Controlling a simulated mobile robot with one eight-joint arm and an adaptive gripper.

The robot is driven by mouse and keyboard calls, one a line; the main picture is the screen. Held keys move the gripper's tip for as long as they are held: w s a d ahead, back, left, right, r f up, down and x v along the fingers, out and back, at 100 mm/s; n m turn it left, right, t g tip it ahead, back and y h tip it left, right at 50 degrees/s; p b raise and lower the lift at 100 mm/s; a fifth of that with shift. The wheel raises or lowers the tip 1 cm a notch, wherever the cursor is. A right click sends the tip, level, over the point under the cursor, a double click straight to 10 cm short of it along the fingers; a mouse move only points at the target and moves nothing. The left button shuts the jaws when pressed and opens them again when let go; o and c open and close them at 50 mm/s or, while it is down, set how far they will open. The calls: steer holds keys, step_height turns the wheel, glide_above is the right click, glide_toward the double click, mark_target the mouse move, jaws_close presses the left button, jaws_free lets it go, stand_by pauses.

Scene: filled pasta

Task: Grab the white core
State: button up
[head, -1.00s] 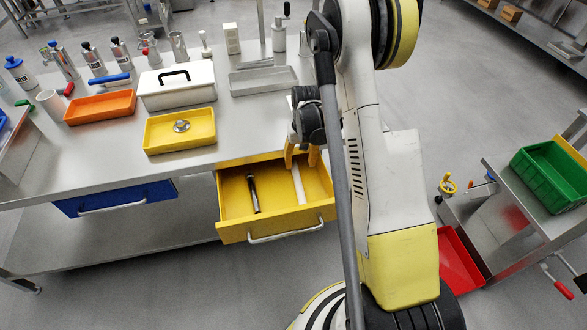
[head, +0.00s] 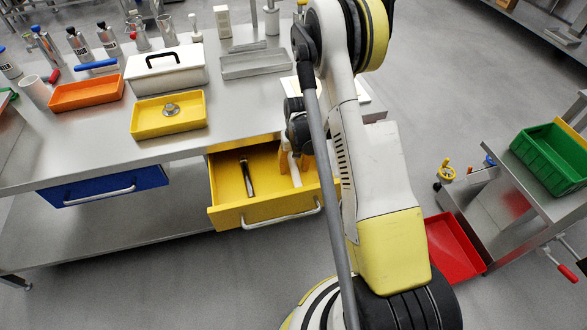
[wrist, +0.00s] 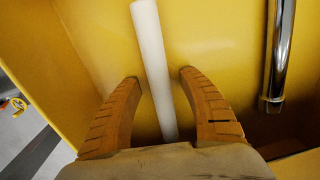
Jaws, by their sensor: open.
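The white core (wrist: 150,55) is a plain white rod lying in the open yellow drawer (head: 262,208). In the head view the white core (head: 295,172) is partly hidden by my gripper. My gripper (wrist: 158,76) is open, its orange fingers on either side of the white core in the wrist view, with gaps to both sides. I cannot tell how far above the drawer floor the fingertips are. In the head view my gripper (head: 296,160) reaches into the drawer's right half.
A dark and chrome rod (head: 247,178) lies in the drawer left of the core; its chrome part (wrist: 281,50) shows at right in the wrist view. The drawer walls surround the gripper. A yellow tray (head: 150,127) and a white lidded box (head: 140,78) stand on the bench above.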

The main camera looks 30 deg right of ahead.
jaws_close()
steer(key=shift+r, duration=0.2)
